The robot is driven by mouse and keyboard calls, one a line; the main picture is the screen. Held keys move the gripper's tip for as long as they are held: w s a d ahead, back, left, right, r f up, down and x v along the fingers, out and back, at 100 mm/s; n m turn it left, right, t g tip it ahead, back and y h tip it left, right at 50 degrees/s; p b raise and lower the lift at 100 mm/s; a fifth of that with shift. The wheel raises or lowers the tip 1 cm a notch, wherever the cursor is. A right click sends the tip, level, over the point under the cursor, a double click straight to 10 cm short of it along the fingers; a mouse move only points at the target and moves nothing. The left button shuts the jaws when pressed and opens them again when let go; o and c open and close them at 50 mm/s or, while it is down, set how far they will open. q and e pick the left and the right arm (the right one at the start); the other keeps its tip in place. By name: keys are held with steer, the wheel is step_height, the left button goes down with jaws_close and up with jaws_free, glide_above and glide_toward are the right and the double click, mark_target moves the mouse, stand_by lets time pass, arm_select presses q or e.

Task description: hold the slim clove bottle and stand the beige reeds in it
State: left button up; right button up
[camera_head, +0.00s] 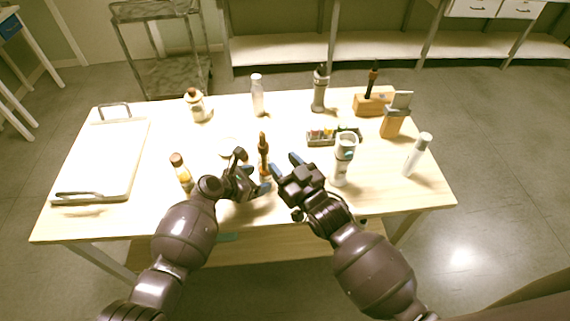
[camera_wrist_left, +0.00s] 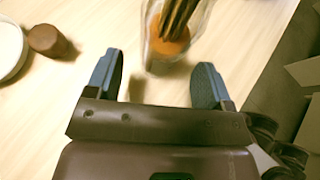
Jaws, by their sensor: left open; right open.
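A slim clear bottle (camera_head: 264,172) with amber liquid stands near the middle of the table. A bundle of dark brown reeds (camera_head: 263,143) rises from it. The wrist view shows the bottle (camera_wrist_left: 168,46) and reeds (camera_wrist_left: 178,16) just beyond the fingertips. I cannot read a label, and the reeds look brown rather than beige. My left gripper (camera_head: 252,172) is open and empty, its fingers (camera_wrist_left: 160,78) pointing at the bottle without closing on it. My right gripper (camera_head: 285,165) is open just right of the bottle.
An amber bottle with a brown cap (camera_head: 182,172) stands left of my left gripper. A white dish (camera_wrist_left: 8,48) and brown cap (camera_wrist_left: 52,40) lie nearby. A white container (camera_head: 343,165) stands right of my right gripper. A tray (camera_head: 105,160) covers the left end.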

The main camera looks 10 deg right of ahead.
arm_select(q)
steer(key=v, duration=0.9)
steer(key=shift+s, duration=0.1)
